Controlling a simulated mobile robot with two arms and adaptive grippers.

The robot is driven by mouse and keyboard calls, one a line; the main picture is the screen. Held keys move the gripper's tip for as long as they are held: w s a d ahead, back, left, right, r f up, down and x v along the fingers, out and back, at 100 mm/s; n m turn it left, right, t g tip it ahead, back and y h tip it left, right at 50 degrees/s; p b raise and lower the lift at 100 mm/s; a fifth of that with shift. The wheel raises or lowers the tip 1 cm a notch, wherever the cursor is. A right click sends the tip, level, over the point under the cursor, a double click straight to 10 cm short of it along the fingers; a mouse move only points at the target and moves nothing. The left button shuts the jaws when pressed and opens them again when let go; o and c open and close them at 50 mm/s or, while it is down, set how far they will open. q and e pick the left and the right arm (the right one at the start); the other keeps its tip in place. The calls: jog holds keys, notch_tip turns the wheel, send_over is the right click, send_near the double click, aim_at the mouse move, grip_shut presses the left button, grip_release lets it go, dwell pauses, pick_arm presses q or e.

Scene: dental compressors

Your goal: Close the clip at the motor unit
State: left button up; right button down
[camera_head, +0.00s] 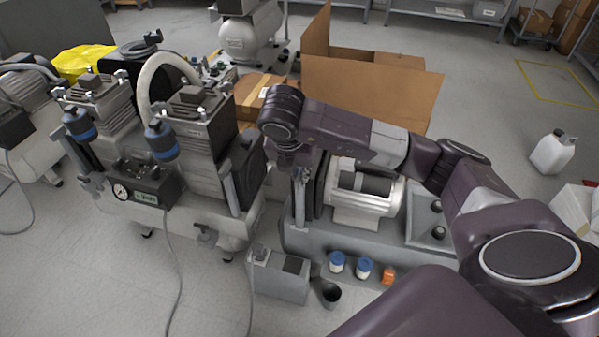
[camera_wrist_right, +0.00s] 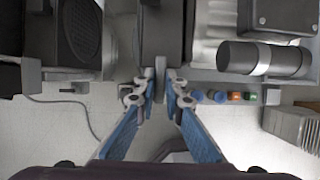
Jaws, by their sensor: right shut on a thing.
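The motor unit (camera_head: 362,205), a silver-white motor with a dark cylinder on top, sits on a grey tank right of centre in the head view; in the wrist view its dark cylinder (camera_wrist_right: 265,59) shows at upper right. My right gripper (camera_head: 300,188) points down at the motor unit's left end, partly hidden by my wrist. In the wrist view my right gripper (camera_wrist_right: 160,92) is shut on a thin grey upright piece (camera_wrist_right: 160,78) between its fingertips, which looks like the clip. The clip's full shape and whether it is latched cannot be told. My left gripper is not in view.
A twin-head compressor (camera_head: 205,135) stands close on the left. A grey box (camera_head: 278,277), blue-lidded jars (camera_head: 364,268) and an orange item (camera_head: 388,275) lie in front of the tank. An open cardboard box (camera_head: 375,90) stands behind.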

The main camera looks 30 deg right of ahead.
jog(key=c, duration=2)
grip_release()
jog(key=v, duration=1.2)
jog(key=shift+a, duration=0.1)
